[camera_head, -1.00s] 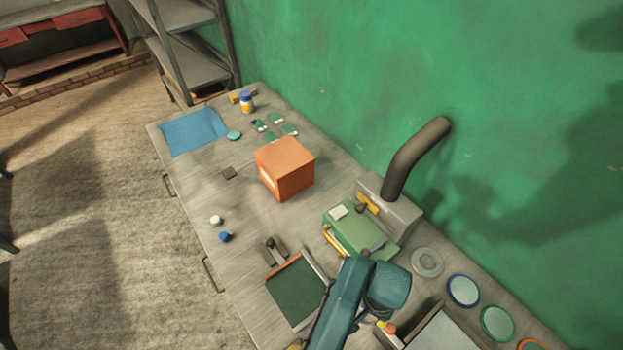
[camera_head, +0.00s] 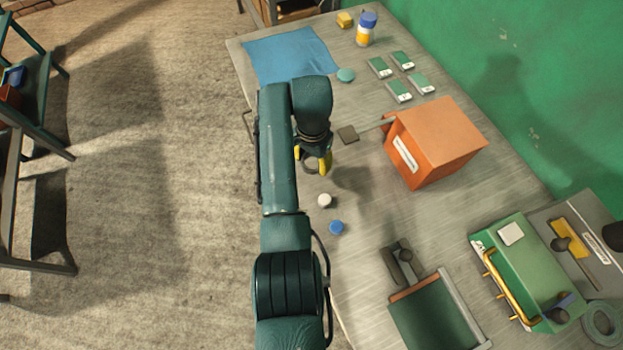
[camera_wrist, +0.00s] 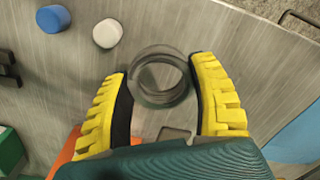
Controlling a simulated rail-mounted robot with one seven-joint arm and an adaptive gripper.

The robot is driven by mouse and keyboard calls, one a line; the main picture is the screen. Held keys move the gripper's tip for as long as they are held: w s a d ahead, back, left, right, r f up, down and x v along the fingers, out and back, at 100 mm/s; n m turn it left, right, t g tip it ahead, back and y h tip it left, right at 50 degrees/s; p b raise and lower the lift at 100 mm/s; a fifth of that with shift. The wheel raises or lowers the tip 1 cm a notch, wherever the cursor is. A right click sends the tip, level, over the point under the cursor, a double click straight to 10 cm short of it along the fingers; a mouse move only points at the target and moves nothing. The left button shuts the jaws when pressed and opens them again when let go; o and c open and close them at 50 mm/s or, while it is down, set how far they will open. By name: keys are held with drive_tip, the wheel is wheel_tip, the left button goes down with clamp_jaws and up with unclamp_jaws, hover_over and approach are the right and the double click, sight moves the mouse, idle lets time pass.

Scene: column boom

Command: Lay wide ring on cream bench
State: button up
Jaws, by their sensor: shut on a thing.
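My gripper (camera_head: 316,164) is over the bench's near-left edge, its yellow fingers shut on a grey ring (camera_head: 309,166). In the wrist view the wide, open-centred ring (camera_wrist: 160,76) sits between the two fingertips (camera_wrist: 162,85). A shadow lies to the right of the gripper on the bench, and the ring seems held above the top. The bench (camera_head: 370,210) has a grey-beige top; it also fills much of the wrist view (camera_wrist: 240,45). The arm hides part of the bench edge.
A white knob (camera_head: 324,200) and a blue knob (camera_head: 336,228) lie near the gripper. A blue mat (camera_head: 290,55) lies behind.

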drive_tip(key=w+f+m+b, duration=0.1)
drive_tip(key=w+f+b, duration=0.1)
drive_tip(key=b, duration=0.1)
drive_tip(key=shift+m, duration=0.3)
drive_tip(key=b, duration=0.1)
drive_tip(key=m+b, duration=0.1)
drive_tip(key=b, duration=0.1)
drive_tip(key=shift+w+d, duration=0.15)
drive_tip(key=shift+w, duration=0.15)
drive_tip(key=shift+w+d+r+m+b, duration=0.25)
drive_tip(key=shift+m+b, duration=0.45)
drive_tip(key=shift+b, duration=0.3)
drive_tip(key=shift+m, duration=0.6)
wheel_tip(320, 180, down, 8)
drive_tip(key=b, duration=0.4)
drive_tip(key=shift+w+f, duration=0.1)
drive_tip(key=shift+f, duration=0.15)
drive_tip(key=shift+f+b, duration=0.15)
drive_tip(key=shift+b, duration=0.2)
drive_tip(key=o, duration=1.2)
